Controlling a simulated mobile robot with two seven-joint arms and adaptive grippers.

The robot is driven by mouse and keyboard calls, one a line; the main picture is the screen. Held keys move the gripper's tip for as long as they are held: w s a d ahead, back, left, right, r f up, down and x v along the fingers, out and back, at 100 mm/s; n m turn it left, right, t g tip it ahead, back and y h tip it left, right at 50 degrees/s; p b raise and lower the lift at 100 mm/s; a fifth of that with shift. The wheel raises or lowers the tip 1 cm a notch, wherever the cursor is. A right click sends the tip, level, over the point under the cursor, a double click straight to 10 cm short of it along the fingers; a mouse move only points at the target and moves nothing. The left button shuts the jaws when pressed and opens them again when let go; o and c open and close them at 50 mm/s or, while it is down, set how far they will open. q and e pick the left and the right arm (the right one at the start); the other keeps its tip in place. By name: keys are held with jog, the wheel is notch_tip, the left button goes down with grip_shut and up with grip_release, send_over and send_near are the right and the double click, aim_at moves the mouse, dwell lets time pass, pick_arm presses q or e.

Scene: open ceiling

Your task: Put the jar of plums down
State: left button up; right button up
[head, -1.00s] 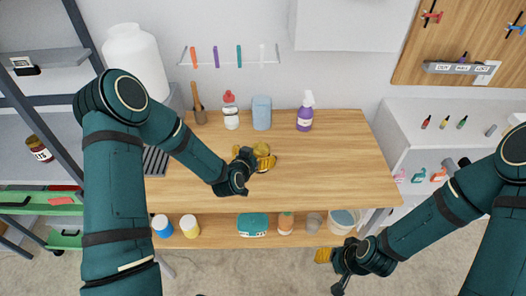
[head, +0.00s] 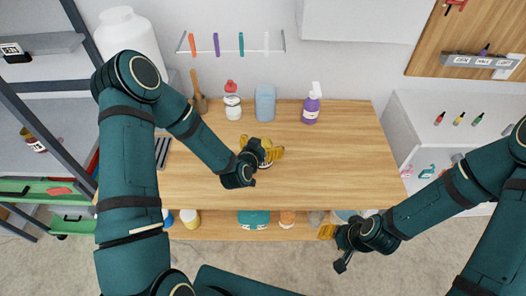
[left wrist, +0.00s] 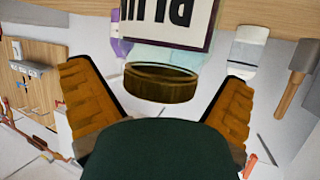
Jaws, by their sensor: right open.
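The jar of plums has a dark gold lid (left wrist: 160,83) and a white label with large black letters (left wrist: 168,20), upside down in the left wrist view. In the head view the jar (head: 266,143) appears to stand on the wooden tabletop, partly hidden by my left gripper (head: 264,153). In the left wrist view my left gripper (left wrist: 158,108) is open, its yellow fingers apart on both sides of the lid with gaps between. My right gripper (head: 328,232) is open and empty in front of the table, low at the right.
At the back of the table (head: 340,165) stand a white bottle with a red cap (head: 232,102), a blue container (head: 265,104) and a purple spray bottle (head: 311,106). The table's right half is clear. Another jar (head: 34,141) sits on the left shelf.

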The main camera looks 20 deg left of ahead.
pick_arm(q)
jog(key=c, duration=1.3)
